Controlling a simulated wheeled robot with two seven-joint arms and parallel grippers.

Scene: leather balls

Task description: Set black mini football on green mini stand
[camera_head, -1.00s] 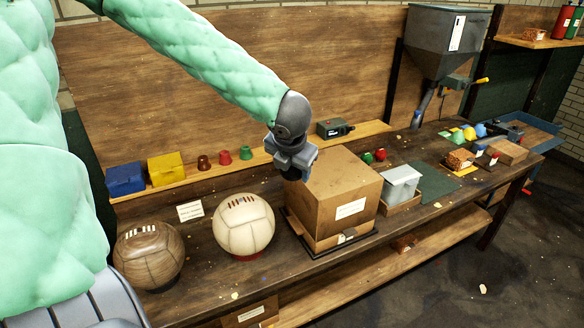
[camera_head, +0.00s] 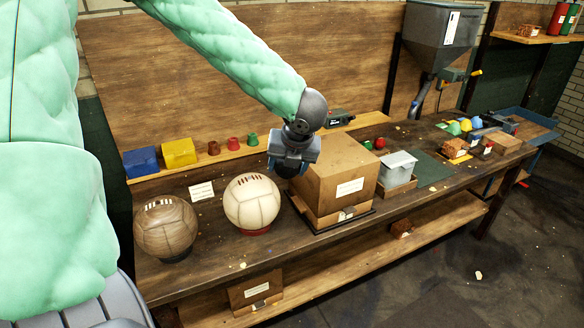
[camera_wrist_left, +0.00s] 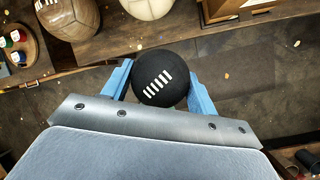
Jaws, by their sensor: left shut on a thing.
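In the head view the ball is a small dark shape (camera_head: 288,170) under the gripper, mostly hidden. A green mini stand (camera_head: 253,139) sits on the back ledge, right of a red one (camera_head: 233,143) and a brown one (camera_head: 214,147). Another small green piece (camera_head: 367,145) shows behind the box; I cannot tell what it is. My right gripper is out of view.
A brown ball (camera_head: 166,228) and a cream ball (camera_head: 252,203) stand at the bench's left. The wooden box (camera_head: 347,160) is close right of my gripper. Blue (camera_head: 141,161) and yellow (camera_head: 178,152) boxes sit on the ledge. A grey bin (camera_head: 398,168) stands further right.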

